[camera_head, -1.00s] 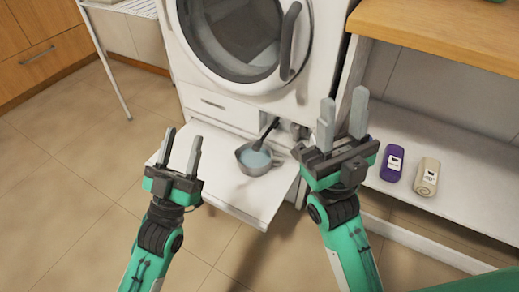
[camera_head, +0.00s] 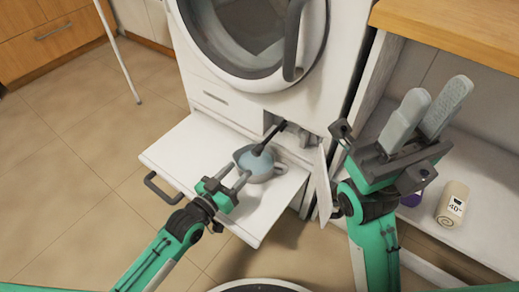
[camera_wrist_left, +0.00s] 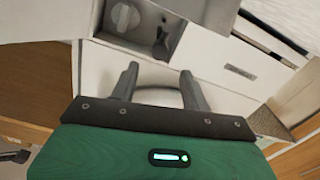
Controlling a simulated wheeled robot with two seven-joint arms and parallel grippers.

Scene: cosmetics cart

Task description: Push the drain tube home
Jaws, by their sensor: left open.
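The black drain tube (camera_head: 272,136) comes out of a low opening in the white machine (camera_head: 240,75) and slants down to a grey pan (camera_head: 247,167) of pale blue water. Its lower end is at the water. My left gripper (camera_head: 238,172) is open and empty, its fingers at the pan's near left side; contact is unclear. In the left wrist view, my left gripper (camera_wrist_left: 158,72) is below the opening, where a round grey knob (camera_wrist_left: 124,17) and a dark piece (camera_wrist_left: 162,43), perhaps the tube, show. My right gripper (camera_head: 438,92) points up at the right, fingers apart and empty.
The pan stands on a pulled-out white shelf (camera_head: 190,150) with a black handle (camera_head: 160,187). A small white flap (camera_head: 322,180) stands open right of the opening.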

